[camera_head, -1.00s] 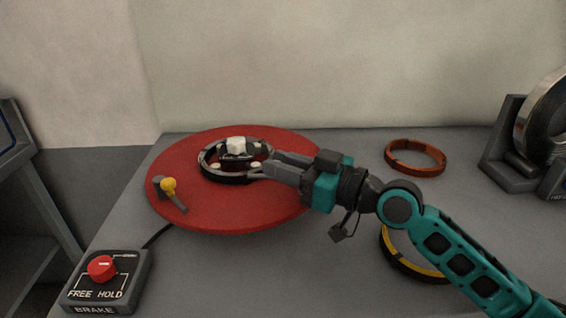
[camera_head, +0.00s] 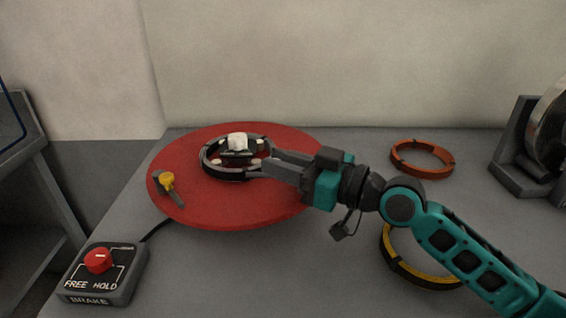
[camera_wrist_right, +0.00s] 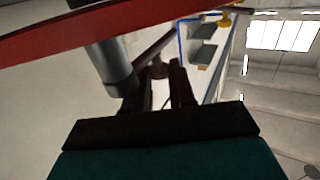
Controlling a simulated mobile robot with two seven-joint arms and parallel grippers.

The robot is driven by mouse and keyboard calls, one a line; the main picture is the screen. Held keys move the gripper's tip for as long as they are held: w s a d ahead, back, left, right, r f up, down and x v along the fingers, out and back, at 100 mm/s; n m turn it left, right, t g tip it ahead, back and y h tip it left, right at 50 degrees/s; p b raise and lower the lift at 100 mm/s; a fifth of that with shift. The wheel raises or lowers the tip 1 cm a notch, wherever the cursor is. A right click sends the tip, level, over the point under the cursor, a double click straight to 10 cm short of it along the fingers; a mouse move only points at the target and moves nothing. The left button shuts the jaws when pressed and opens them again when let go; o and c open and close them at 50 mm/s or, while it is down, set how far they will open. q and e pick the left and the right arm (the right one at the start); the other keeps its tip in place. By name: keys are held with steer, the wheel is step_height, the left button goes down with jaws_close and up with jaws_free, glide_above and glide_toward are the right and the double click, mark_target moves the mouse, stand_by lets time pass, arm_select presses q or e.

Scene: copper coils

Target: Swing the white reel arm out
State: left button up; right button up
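A red round plate (camera_head: 220,205) lies on the grey table, with a dark and silver ring (camera_head: 224,174) at its centre. A white block (camera_head: 237,141) sits at the ring's hub, and small pale pegs show around it. I cannot tell which pale part is the white reel arm. My right gripper (camera_head: 256,165) reaches over the plate from the right, its fingertips at the ring's right side beside a pale peg. In the right wrist view its fingers (camera_wrist_right: 158,85) stand apart with a pale blurred shape between their tips; a grip is unclear. My left gripper is not visible.
A yellow-knobbed lever (camera_head: 167,181) is at the plate's left edge. A brake box (camera_head: 118,285) with a red knob stands front left. An orange ring (camera_head: 422,172), a yellow-black ring (camera_head: 425,278) and a grey stand (camera_head: 512,170) lie right. A grey cylinder (camera_wrist_right: 112,65) is close by the fingers.

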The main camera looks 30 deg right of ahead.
steer(key=o, duration=0.4)
steer(key=shift+s+d+f, duration=0.1)
steer(key=shift+s+d, duration=0.2)
steer(key=shift+s, duration=0.15)
steer(key=b+v, duration=0.3)
steer(key=v, duration=0.3)
steer(key=shift+s+b, duration=0.15)
steer(key=shift+b, duration=0.15)
steer(key=shift+d+r, duration=0.15)
steer(key=shift+r, duration=0.05)
steer(key=shift+c, duration=0.2)
